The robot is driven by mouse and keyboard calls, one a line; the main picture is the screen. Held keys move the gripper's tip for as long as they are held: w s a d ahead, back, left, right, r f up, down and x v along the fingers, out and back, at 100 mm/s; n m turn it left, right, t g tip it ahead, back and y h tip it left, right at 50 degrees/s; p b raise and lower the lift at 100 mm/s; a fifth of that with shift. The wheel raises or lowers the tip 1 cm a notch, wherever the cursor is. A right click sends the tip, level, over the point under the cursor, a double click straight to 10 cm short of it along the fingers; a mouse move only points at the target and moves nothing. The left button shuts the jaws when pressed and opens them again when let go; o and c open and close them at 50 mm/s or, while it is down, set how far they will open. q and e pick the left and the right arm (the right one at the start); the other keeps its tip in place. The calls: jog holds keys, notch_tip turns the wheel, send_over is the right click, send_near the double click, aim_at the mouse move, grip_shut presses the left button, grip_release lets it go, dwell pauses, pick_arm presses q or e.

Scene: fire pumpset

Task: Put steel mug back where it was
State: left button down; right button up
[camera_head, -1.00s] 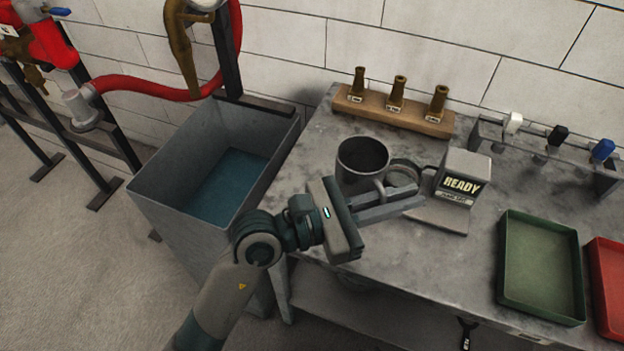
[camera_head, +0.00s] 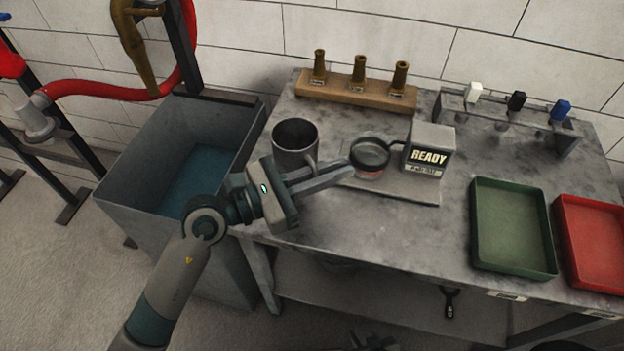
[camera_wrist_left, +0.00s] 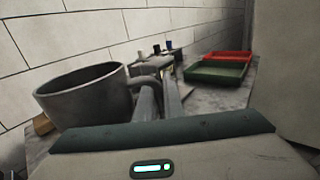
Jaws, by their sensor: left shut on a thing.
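The steel mug (camera_head: 295,150) is a dark grey cup, upright, over the left part of the grey workbench (camera_head: 410,235). My left gripper (camera_head: 346,172) is shut on the mug's handle, its fingers reaching past it to the right. In the left wrist view the mug (camera_wrist_left: 85,98) is left of the fingers (camera_wrist_left: 160,95), with its handle between them. I cannot tell whether the mug's base touches the bench. A dark shape at the bottom edge (camera_head: 372,341) seems to be my right gripper, mostly cut off; its jaws are unclear.
A READY-labelled block (camera_head: 430,150) stands on a plate, with a dark-handled ring (camera_head: 370,153) beside it. Behind are a wooden rack (camera_head: 340,90) of brass nozzles and a switch rail (camera_head: 510,118). Green (camera_head: 512,235) and red (camera_head: 590,235) trays lie right. A water tank (camera_head: 150,205) stands left.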

pick_arm(q)
jog(key=w+a+f, duration=0.2)
jog(key=w+a, duration=0.1)
jog(key=shift+a+f, duration=0.3)
jog(key=shift+f, duration=0.05)
pick_arm(e)
jog(key=shift+s+d+f+g, duration=0.3)
jog(key=shift+s+d+f, duration=0.05)
jog(key=shift+s, duration=0.05)
pick_arm(q)
jog(key=shift+f, duration=0.1)
notch_tip(320, 180, down, 3)
jog(key=shift+f+b, duration=0.2)
jog(key=shift+b, duration=0.2)
jog(key=shift+f, duration=0.15)
pick_arm(e)
jog(key=shift+w, duration=0.25)
pick_arm(q)
jog(key=shift+f, duration=0.1)
jog(key=shift+f, duration=0.1)
jog(key=c, duration=1.9)
grip_release()
pick_arm(e)
jog(key=shift+s+d+f, duration=0.2)
pick_arm(q)
jog(key=shift+o, duration=0.2)
